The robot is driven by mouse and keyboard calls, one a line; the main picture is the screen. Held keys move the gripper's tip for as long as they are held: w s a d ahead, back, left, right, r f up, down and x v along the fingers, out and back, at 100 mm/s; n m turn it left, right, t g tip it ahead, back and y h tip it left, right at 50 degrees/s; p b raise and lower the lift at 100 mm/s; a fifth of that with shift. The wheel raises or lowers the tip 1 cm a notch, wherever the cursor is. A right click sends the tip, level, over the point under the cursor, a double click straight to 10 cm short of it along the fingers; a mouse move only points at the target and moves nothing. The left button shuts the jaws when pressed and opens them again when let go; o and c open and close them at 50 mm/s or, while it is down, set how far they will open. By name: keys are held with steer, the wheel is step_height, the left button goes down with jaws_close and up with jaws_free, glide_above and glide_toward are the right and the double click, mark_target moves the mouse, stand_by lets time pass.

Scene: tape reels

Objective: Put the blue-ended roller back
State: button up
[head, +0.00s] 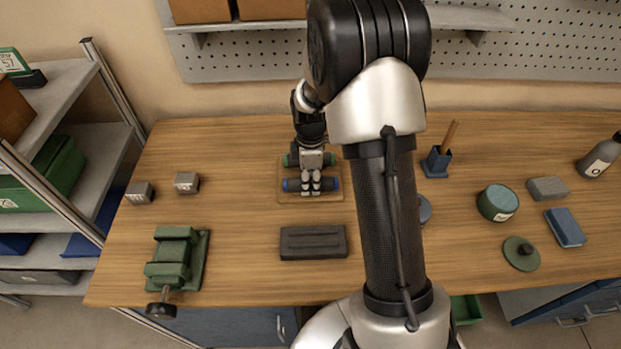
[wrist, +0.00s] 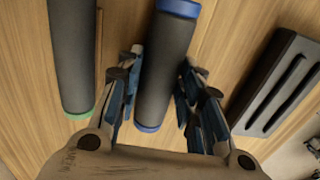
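The blue-ended roller (head: 291,185) is dark grey with blue ends and lies crosswise near the front of a wooden board (head: 310,199). In the wrist view the roller (wrist: 165,70) runs between my two fingers. My gripper (head: 311,187) is low over the roller's middle, pointing down. In the wrist view my gripper (wrist: 162,90) has its fingers apart, one on each side of the roller, with wood showing beside it; firm contact does not show. A green-ended roller (wrist: 74,55) lies parallel behind it, partly hidden by my gripper in the head view.
A dark grooved block (head: 313,243) lies in front of the board. A green vise (head: 175,259) and two small metal blocks (head: 186,182) are to the left.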

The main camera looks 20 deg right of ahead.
steer(key=o, duration=0.4)
steer(key=shift+c, duration=0.2)
step_height(320, 180, up, 19)
steer(key=s+a+m+p, duration=0.2)
steer(key=s+p, duration=0.1)
steer(key=p, duration=0.1)
steer(key=s+a+r+m+t, duration=0.1)
steer(key=s+a+r+m, duration=0.1)
steer(key=s, duration=0.5)
steer(key=s+a+r+m+t, duration=0.2)
steer(key=s+a+r+m, duration=0.1)
steer(key=s, duration=0.4)
steer(key=s+a+r+m+t, duration=0.1)
steer(key=s+a+r+m, duration=0.1)
steer(key=s+r+m, duration=0.2)
steer(key=shift+s+a+r+m+t, duration=0.35)
steer(key=shift+s+m, duration=0.85)
steer(key=shift+s, duration=0.85)
